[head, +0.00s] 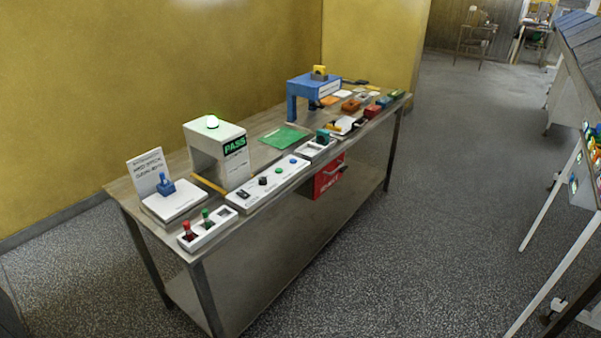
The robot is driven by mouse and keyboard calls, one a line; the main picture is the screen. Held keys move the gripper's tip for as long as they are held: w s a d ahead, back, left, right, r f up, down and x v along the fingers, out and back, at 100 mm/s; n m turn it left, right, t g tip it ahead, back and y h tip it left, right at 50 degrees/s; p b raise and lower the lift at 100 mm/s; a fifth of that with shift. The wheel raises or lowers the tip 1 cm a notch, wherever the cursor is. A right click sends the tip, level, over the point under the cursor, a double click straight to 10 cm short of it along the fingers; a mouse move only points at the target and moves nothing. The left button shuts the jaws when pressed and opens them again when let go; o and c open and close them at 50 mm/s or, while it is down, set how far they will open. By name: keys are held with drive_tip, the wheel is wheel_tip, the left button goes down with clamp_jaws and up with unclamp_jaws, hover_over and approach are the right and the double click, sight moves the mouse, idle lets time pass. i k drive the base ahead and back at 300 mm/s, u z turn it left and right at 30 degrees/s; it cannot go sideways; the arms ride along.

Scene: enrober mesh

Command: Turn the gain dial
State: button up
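A long white control panel (270,184) lies along the front edge of the metal table (152,213). It carries a small dark switch-like part (244,194), a round black knob (263,181), a green button-like part (279,171) and a blue one (293,161). The black knob may be the gain dial, but any labels are too small to read. Its setting cannot be made out. My gripper is not in view.
A white box with a green "PASS" screen (235,145) stands behind the panel. A white tray with red and green bottles (207,229) and a blue joystick-like part (166,185) are left. A red drawer (328,177) hangs below the tabletop.

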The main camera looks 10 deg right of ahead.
sight(262, 180)
drive_tip(key=u, duration=0.7)
drive_tip(key=k, duration=0.1)
drive_tip(key=z, duration=1.1)
drive_tip(key=i, duration=0.65)
drive_tip(key=z, duration=1.1)
drive_tip(key=k, duration=0.1)
drive_tip(key=u, duration=2.95)
